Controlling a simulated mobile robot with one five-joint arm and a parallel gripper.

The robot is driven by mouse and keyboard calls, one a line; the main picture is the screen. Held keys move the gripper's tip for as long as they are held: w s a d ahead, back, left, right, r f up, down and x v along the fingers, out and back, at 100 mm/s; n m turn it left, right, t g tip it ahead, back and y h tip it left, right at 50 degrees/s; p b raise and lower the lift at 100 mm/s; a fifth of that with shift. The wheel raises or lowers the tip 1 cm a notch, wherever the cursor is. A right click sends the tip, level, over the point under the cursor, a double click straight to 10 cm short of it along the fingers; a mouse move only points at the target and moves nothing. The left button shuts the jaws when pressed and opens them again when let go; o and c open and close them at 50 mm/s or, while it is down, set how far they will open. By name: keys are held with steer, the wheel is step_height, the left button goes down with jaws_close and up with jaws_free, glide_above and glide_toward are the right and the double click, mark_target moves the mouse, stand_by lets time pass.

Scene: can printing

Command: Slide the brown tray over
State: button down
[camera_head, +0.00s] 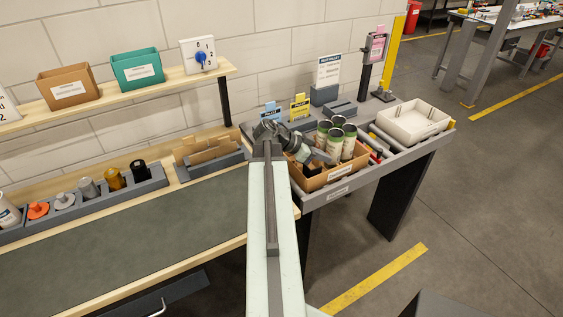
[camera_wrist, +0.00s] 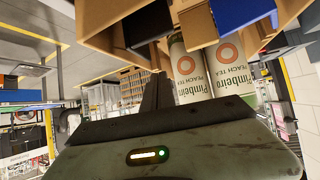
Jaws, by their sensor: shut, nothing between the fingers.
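The brown tray (camera_head: 325,178) stands on the grey side bench, to the right of the green-matted worktable, and holds several cans (camera_head: 348,143) with green-and-cream labels. My gripper (camera_head: 322,158) reaches in from the left at the tray's left part, close beside the cans. Its fingers are shut with nothing between them. In the wrist view, the shut fingers (camera_wrist: 157,92) point toward the brown cardboard-like walls (camera_wrist: 112,38), with "Pimbeiro Peach Tea" cans (camera_wrist: 190,72) just right of them. Whether the fingers touch the tray wall or a can, I cannot tell.
A cream bin (camera_head: 412,122) stands right of the brown tray, with small red and yellow items between. Sign holders (camera_head: 326,75) stand behind. A grey rack of ink bottles and spools (camera_head: 85,205) lies left. The green mat (camera_head: 130,235) is clear.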

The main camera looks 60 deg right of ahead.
steer(key=w+a, duration=1.3)
steer(key=w, duration=0.2)
steer(key=shift+w+a, duration=0.15)
steer(key=shift+a, duration=0.1)
